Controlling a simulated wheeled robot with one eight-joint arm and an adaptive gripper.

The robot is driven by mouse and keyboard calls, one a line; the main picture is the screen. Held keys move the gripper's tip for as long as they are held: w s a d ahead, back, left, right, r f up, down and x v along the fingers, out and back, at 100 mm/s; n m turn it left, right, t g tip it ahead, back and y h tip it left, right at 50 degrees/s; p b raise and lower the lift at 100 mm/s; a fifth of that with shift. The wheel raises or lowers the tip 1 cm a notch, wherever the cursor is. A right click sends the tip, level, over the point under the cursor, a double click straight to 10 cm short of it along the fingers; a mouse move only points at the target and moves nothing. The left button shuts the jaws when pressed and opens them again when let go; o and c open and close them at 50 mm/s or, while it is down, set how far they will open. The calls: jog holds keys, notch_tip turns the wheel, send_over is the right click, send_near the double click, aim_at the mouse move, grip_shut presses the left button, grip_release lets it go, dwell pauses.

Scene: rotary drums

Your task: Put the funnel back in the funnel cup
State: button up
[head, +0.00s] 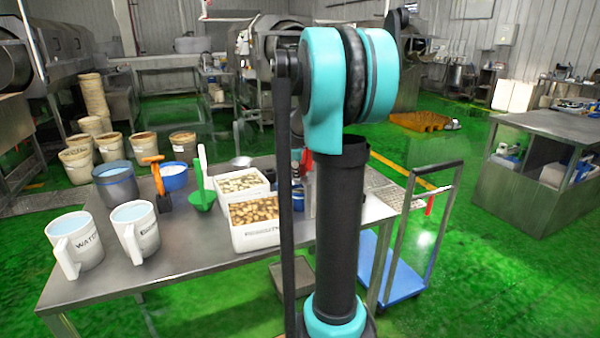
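I cannot make out a funnel for certain. A green scoop-like piece (202,198) with an upright handle stands on the steel table, left of the white boxes. No cup is clearly a funnel cup. Two white jugs with bluish contents stand at the table's left: one marked WATER (88,250), the other (146,238) with a label I cannot read. My arm rises through the middle of the head view and hides part of the table. My gripper does not show.
The steel table (190,262) also holds a grey-blue bucket (117,188), an orange-handled tool (159,182), a blue tub (175,178) and white boxes of pale pieces (256,236). A blue trolley (403,282) stands right of the table. Green floor is open at right.

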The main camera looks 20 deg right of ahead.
grip_shut()
jog(key=shift+r, duration=0.15)
